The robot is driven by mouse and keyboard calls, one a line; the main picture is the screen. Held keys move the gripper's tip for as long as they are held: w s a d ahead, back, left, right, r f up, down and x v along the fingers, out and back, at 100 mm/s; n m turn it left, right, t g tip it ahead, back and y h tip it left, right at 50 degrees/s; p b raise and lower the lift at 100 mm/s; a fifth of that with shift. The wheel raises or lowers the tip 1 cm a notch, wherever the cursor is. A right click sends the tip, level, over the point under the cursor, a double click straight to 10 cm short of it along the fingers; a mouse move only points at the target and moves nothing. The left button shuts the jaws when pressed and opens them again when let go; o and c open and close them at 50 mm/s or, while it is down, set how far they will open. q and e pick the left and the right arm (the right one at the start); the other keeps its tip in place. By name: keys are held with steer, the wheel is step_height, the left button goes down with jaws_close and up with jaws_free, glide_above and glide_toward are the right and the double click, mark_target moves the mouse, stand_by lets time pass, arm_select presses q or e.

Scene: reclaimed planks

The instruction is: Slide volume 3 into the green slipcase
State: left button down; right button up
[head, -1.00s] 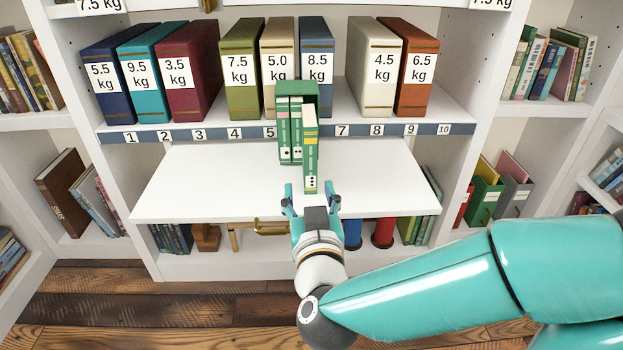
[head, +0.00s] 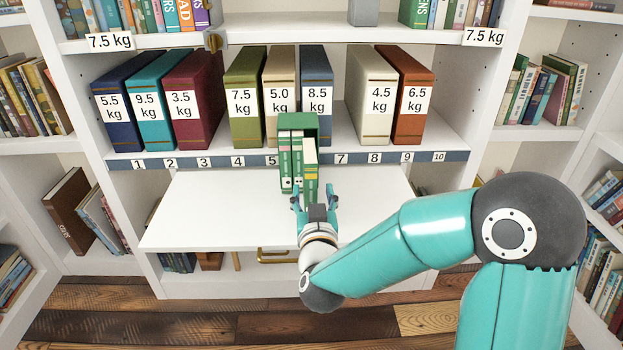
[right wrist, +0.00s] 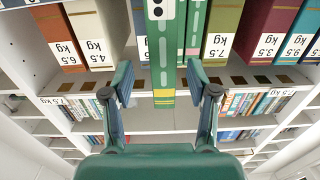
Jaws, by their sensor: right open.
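The green slipcase (head: 297,121) stands on the white pull-out board, open side towards me. Two green volumes (head: 291,165) are in its left part. My right gripper (head: 314,201) is open at that lower end, one finger on each side. In the right wrist view, which is upside down, the volume's spine (right wrist: 161,60) lies between the open fingertips (right wrist: 160,80), with a gap on both sides. My left gripper is out of view.
The white board (head: 215,215) is clear on both sides of the slipcase. Behind it, a numbered shelf strip (head: 220,161) runs under large labelled volumes, such as the olive one (head: 244,125) and the rust one (head: 412,125). A brass handle (head: 275,255) shows below the board.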

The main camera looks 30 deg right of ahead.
steer(key=shift+r+b+x, duration=0.2)
steer(key=shift+b+x, duration=0.2)
steer(key=shift+x, duration=2.7)
steer(key=shift+w+a, duration=0.1)
steer(key=shift+a, duration=0.05)
jaws_close()
